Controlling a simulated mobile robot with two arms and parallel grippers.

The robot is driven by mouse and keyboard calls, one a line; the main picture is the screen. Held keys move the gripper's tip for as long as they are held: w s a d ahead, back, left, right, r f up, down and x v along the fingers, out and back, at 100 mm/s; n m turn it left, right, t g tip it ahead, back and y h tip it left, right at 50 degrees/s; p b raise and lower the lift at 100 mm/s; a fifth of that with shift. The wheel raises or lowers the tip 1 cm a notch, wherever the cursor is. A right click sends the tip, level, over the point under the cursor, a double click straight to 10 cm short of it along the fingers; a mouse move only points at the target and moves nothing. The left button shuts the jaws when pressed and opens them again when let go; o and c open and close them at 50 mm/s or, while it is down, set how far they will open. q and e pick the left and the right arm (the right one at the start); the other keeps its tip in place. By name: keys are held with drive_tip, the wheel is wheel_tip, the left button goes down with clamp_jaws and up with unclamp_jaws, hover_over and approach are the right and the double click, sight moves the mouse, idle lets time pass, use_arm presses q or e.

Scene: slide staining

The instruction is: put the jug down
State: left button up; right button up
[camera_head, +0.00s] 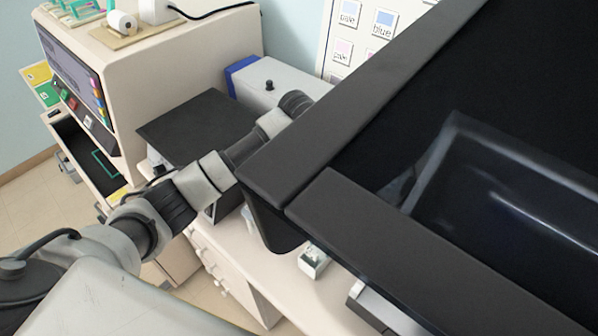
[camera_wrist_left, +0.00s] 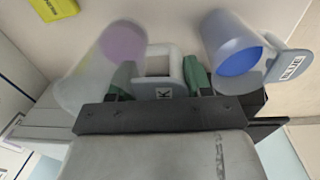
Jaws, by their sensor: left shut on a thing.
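The wrist view shows a translucent jug (camera_wrist_left: 88,72) with pinkish-purple liquid at its end. Its pale handle has a tag, partly covered, with a "K" showing. My left gripper (camera_wrist_left: 158,80), with green finger pads, is shut on this handle, and the jug body lies to the left of the fingers. I cannot tell whether the jug touches the pale surface behind it. A second jug (camera_wrist_left: 222,35) with blue liquid and a "BLUE" tag is close on the right. In the head view my left gripper and both jugs are hidden behind a black frame. My right gripper is not in view.
The large black frame (camera_head: 340,110) with a dark glossy panel fills the head view's right side. A beige machine (camera_head: 170,60) and grey box (camera_head: 275,80) stand at the back. A small white item (camera_head: 313,262) is on the bench. A yellow piece (camera_wrist_left: 55,8) shows in the wrist view.

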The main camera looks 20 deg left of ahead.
use_arm(q)
drive_tip(key=shift+a+f, duration=0.15)
drive_tip(key=shift+a, duration=0.2)
drive_tip(key=shift+w+f, duration=0.1)
drive_tip(key=shift+f, duration=0.2)
wheel_tip(320, 180, down, 3)
drive_tip(key=shift+f+p, duration=0.15)
drive_tip(key=shift+p, duration=0.8)
drive_tip(key=shift+f, duration=0.15)
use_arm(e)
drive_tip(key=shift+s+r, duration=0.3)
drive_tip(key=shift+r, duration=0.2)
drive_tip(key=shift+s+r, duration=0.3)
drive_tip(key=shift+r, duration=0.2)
use_arm(q)
drive_tip(key=shift+f, duration=0.15)
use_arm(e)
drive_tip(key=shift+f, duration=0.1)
use_arm(q)
drive_tip(key=o, duration=0.8)
drive_tip(key=shift+f, duration=0.1)
drive_tip(key=o, duration=0.4)
drive_tip(key=shift+o, duration=0.2)
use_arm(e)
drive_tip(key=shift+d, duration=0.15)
